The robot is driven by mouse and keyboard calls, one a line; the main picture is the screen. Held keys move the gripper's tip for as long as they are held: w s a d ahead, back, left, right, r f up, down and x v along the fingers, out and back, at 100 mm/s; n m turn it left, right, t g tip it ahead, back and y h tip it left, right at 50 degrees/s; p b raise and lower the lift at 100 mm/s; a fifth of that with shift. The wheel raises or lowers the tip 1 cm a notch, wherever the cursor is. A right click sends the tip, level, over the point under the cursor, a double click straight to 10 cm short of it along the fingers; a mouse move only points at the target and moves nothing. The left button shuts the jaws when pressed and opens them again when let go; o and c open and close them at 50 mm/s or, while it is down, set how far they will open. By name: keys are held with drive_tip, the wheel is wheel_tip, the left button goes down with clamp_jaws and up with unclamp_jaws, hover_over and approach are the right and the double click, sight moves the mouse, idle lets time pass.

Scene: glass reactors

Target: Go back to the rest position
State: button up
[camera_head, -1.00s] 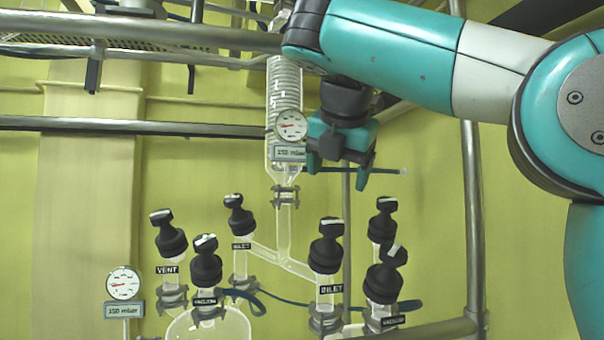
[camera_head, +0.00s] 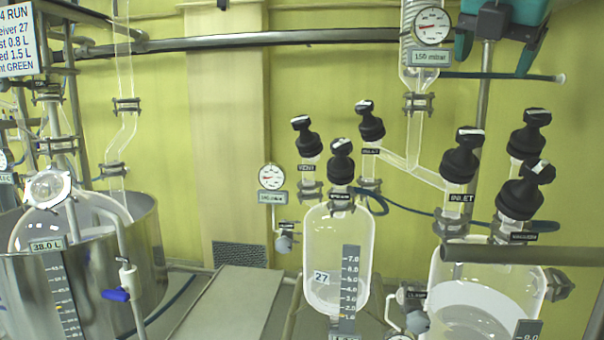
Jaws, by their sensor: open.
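Black-knobbed valves, one of them labelled INLET (camera_head: 461,160), stand below the gripper. Two glass receivers, one marked 27 (camera_head: 337,250), hang beneath. A steel vessel (camera_head: 100,275) is at left. A horizontal metal pipe (camera_head: 525,254) crosses at lower right.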

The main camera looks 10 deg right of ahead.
drive_tip(key=w+a+f+n+y, duration=0.15)
drive_tip(key=a+f+n, duration=0.25)
drive_tip(key=f+n, duration=0.8)
drive_tip(key=w+a+f+n+y, duration=0.15)
drive_tip(key=a+f+n, duration=0.3)
drive_tip(key=n, duration=1.35)
drive_tip(key=s+a+f+n+g+y, duration=0.3)
drive_tip(key=s+a+f+n, duration=0.2)
drive_tip(key=s+f+n, duration=0.4)
drive_tip(key=s+a+f+n+g+y+b, duration=0.1)
drive_tip(key=s+a+f+n+g, duration=0.3)
drive_tip(key=s+f+n, duration=0.5)
drive_tip(key=s+a+n+y, duration=0.1)
drive_tip(key=s+a+n, duration=0.1)
drive_tip(key=n, duration=0.5)
drive_tip(key=shift+s+f+y+b, duration=0.3)
drive_tip(key=shift+s+y, duration=0.1)
drive_tip(key=shift+s, duration=0.1)
